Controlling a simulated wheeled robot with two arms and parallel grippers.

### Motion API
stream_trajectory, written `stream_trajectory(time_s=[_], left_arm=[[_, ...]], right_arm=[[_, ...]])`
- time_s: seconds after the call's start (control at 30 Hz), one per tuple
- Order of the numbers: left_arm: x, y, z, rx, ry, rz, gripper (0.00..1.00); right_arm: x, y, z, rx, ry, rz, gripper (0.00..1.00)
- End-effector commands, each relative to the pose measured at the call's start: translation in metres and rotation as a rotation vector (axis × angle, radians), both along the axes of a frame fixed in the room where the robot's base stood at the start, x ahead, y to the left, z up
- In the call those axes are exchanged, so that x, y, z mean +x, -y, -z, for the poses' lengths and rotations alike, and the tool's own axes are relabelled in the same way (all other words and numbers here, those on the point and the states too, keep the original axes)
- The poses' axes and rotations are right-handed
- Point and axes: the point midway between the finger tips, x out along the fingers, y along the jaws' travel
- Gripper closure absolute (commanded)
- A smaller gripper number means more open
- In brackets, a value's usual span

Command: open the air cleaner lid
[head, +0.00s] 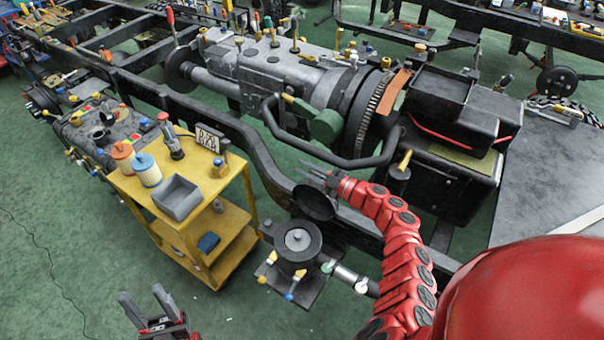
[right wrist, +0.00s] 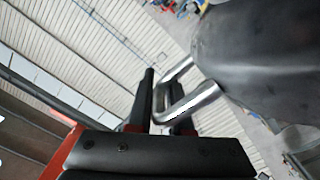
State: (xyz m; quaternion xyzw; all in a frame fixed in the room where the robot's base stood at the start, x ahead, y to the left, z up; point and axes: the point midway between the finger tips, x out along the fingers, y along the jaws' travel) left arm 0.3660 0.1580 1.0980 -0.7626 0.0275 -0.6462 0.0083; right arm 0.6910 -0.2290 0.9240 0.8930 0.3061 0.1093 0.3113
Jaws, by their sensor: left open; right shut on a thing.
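The air cleaner (head: 284,253) is a round black housing low beside the chassis rail, with a light grey centre showing at its top. Its dark round lid (head: 318,207) stands tilted up behind and above the housing. My right gripper (head: 313,178) is at the lid's upper edge. In the right wrist view my right gripper (right wrist: 160,105) is shut on the lid's shiny metal handle (right wrist: 192,104), and the dark lid (right wrist: 250,60) fills the upper right. My left gripper (head: 148,307) is open and empty at the bottom, over the floor.
A yellow cart (head: 232,215) with a grey bin (head: 180,204) and filters stands left of the air cleaner. The black chassis rail (head: 262,157) runs behind the lid, with the engine and gearbox (head: 285,80) beyond. Green floor (head: 60,240) is clear at lower left.

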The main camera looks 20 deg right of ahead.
Motion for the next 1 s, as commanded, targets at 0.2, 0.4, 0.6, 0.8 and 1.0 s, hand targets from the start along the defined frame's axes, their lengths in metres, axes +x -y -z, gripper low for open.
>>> stream_trajectory(time_s=[0.2, 0.4, 0.6, 0.8, 1.0], left_arm=[[0.0, 0.0, 0.0039, 0.0, 0.0, 0.0, 0.5], [0.0, 0.0, 0.004, 0.0, 0.0, 0.0, 0.5], [0.0, 0.0, 0.0041, 0.0, 0.0, 0.0, 0.5], [0.0001, 0.0, 0.0039, 0.0, 0.0, 0.0, 0.5], [0.0, 0.0, 0.0035, 0.0, 0.0, 0.0, 0.5]], right_arm=[[0.0015, 0.0053, 0.0083, -0.006, -0.011, 0.002, 1.0], [0.0014, 0.0057, 0.0093, -0.007, -0.013, 0.001, 1.0], [0.0013, 0.0058, 0.0098, -0.008, -0.013, 0.002, 1.0], [0.0019, 0.0053, 0.0075, -0.006, -0.009, 0.001, 0.56], [0.0022, 0.005, 0.0054, -0.005, -0.006, 0.0, 0.56]])
